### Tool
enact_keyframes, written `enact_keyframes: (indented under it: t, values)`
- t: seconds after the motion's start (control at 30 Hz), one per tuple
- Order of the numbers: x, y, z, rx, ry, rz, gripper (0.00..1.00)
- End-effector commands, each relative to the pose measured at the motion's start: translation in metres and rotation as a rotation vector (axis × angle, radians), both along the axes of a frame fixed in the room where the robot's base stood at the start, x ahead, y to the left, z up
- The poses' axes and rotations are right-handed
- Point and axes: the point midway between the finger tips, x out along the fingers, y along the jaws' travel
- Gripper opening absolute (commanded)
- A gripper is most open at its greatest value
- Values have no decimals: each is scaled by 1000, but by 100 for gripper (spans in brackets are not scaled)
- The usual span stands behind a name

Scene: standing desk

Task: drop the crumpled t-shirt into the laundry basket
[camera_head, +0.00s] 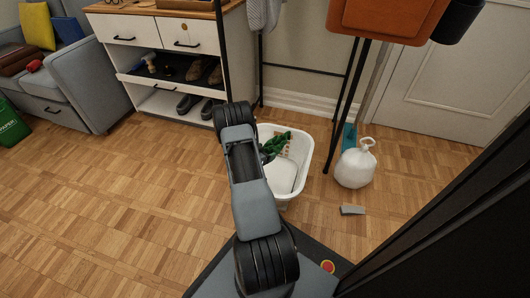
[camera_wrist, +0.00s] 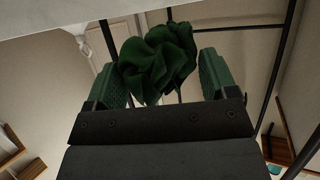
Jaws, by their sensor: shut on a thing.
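The crumpled dark green t-shirt (camera_head: 273,147) shows beside my arm in the head view, over the white laundry basket (camera_head: 303,160). In the wrist view the t-shirt (camera_wrist: 158,62) is bunched between the two fingers of my gripper (camera_wrist: 160,72), which is shut on it. The head view overlaps the t-shirt with the far left part of the basket opening, but its exact height above the basket floor is hard to tell. My arm hides the basket's left side, and my gripper is mostly hidden there. The near part of the basket floor looks bare.
A white tied bag (camera_head: 355,166) stands right of the basket, with a small grey object (camera_head: 352,210) on the floor nearby. A black rack (camera_head: 345,100) stands behind. A shoe cabinet (camera_head: 165,50) is at back left. Open parquet lies at left.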

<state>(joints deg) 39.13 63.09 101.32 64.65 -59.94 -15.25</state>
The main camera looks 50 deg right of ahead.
Motion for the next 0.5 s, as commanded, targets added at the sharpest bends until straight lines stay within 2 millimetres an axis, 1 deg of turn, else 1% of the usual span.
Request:
enact_keyframes:
  t: [0.03,0.23,0.5]
  values:
    - [0,0,1,-1,0,0,81]
    - [0,0,1,-1,0,0,100]
    - [0,2,1,1,1,0,100]
